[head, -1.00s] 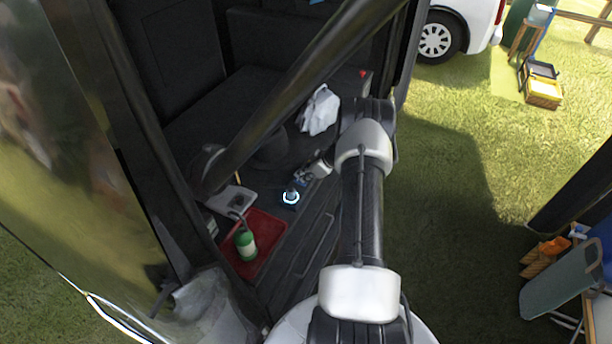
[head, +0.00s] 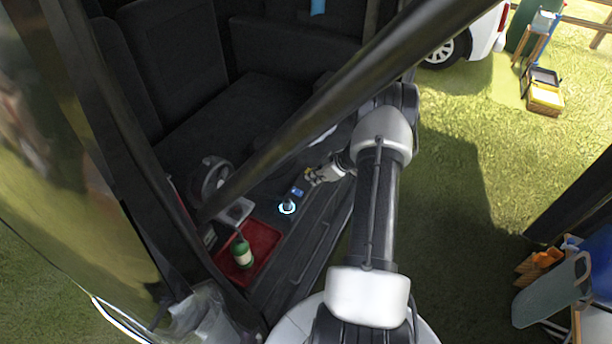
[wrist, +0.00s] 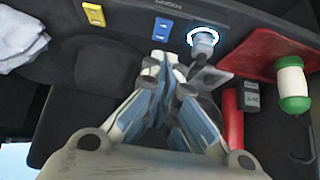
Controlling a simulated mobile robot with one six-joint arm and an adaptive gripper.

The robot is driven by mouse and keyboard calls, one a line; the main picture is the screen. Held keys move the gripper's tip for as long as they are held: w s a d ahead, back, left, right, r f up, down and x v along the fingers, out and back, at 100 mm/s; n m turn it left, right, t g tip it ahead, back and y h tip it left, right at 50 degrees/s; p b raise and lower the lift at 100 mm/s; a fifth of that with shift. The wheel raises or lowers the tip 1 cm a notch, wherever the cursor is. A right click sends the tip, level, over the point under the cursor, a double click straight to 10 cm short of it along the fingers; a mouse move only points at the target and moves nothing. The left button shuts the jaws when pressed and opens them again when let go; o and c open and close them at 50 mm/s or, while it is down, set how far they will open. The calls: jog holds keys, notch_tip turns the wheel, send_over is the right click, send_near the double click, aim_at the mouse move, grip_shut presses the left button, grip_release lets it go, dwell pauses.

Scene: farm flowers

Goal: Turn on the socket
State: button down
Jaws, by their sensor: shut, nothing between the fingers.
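A round socket with a bright glowing ring (head: 287,207) is set in the dark panel inside the vehicle; it also shows in the wrist view (wrist: 203,38). Beside it is a blue switch (wrist: 162,38), also in the head view (head: 297,192). A yellow switch (wrist: 93,13) is farther along the same panel. Lettering sits above the blue switch, too small to read surely. My gripper (wrist: 168,62) is shut and empty, its tips just short of the blue switch in the wrist view. In the head view my gripper (head: 313,178) is right of the blue switch.
A red tray (head: 268,238) with a green and white bottle (head: 242,253) is close to the socket. A white cloth (wrist: 20,40) lies at the far left in the wrist view. A dark bar (head: 320,110) crosses the head view.

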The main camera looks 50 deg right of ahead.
jog(key=shift+s+d+r, duration=0.2)
jog(key=shift+s+r, duration=0.25)
jog(key=shift+s, duration=0.15)
jog(key=shift+s+d+r, duration=0.2)
jog(key=shift+s+r, duration=0.2)
jog(key=shift+s, duration=0.2)
